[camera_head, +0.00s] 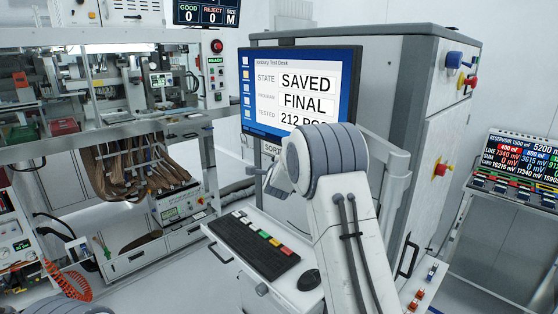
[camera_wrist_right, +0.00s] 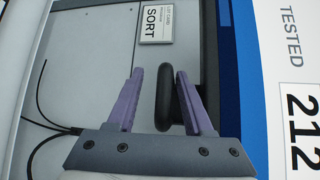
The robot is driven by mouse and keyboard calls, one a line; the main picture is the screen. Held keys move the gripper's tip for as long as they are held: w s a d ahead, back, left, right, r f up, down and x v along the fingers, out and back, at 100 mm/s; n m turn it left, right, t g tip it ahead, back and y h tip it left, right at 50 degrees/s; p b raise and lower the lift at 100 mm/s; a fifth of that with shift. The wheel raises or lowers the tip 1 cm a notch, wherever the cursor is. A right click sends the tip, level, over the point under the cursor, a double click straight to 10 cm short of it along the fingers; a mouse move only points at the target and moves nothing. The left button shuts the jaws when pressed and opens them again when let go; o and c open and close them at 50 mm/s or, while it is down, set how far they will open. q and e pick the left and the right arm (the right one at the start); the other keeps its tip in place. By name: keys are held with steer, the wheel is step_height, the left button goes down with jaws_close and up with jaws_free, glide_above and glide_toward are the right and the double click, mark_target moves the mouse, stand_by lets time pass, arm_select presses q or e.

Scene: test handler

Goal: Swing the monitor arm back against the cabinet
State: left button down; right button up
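The monitor (camera_head: 300,88) faces me in the head view, its blue-edged screen reading SAVED FINAL. It stands in front of the grey cabinet (camera_head: 432,110), over its left part. The monitor arm behind it is not clearly visible. My right gripper (camera_head: 264,180) is at the monitor's lower edge, partly hidden by my wrist. In the right wrist view its purple fingers (camera_wrist_right: 160,74) are apart, on either side of a black upright handle (camera_wrist_right: 163,98), with gaps visible. The monitor's dark edge (camera_wrist_right: 228,85) is just right of them. My left gripper is not in view.
A SORT card (camera_wrist_right: 157,22) is beside the handle in the wrist view. Below the monitor, a shelf holds a black keyboard (camera_head: 252,245) and a mouse (camera_head: 309,280). A test bench (camera_head: 110,130) with cables stands left. A reading display (camera_head: 520,165) is at right.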

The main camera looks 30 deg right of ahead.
steer(key=shift+a+r, duration=0.1)
steer(key=shift+a, duration=0.15)
steer(key=b+v, duration=0.3)
steer(key=v, duration=0.7)
steer(key=shift+s+b, duration=0.2)
steer(key=shift+b, duration=0.15)
steer(key=shift+a, duration=0.1)
